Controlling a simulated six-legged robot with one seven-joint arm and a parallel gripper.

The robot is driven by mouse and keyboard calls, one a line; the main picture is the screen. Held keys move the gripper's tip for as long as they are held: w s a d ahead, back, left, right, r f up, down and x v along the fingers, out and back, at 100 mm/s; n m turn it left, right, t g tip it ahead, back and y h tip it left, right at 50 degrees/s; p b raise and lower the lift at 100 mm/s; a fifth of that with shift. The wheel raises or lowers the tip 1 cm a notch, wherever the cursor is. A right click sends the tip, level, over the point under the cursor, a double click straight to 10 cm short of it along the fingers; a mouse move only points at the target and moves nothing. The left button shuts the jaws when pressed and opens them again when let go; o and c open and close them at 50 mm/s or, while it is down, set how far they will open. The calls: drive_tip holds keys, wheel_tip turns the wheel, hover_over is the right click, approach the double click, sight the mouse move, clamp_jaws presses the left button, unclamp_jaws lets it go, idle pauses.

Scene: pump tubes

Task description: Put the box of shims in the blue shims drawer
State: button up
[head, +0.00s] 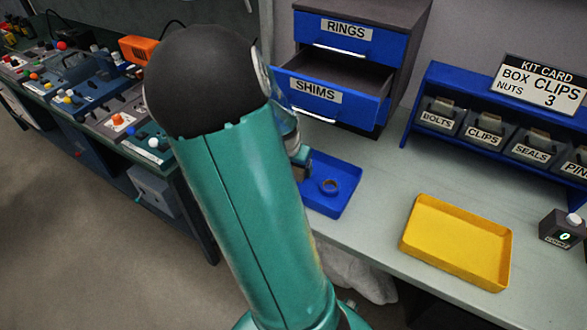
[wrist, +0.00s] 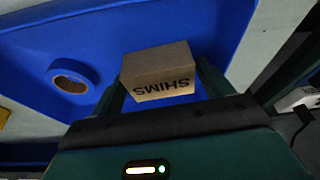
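The box of shims (wrist: 158,72) is a small tan carton lettered SHIMS, over the blue tray in the wrist view. My gripper (wrist: 165,80) has one dark green finger on each side of it. The fingers look spread, with a narrow gap showing at the right; contact on the left is unclear.
The blue tray (head: 347,168) holds a round ring (head: 329,186), also in the wrist view (wrist: 69,84). A yellow tray (head: 457,240) stands empty to the right. Labelled bins (head: 483,130) and a kit card (head: 540,84) are at the back right. Bench space between is clear.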

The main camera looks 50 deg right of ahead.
drive_tip(key=c, duration=0.8)
drive_tip(key=shift+r, duration=0.1)
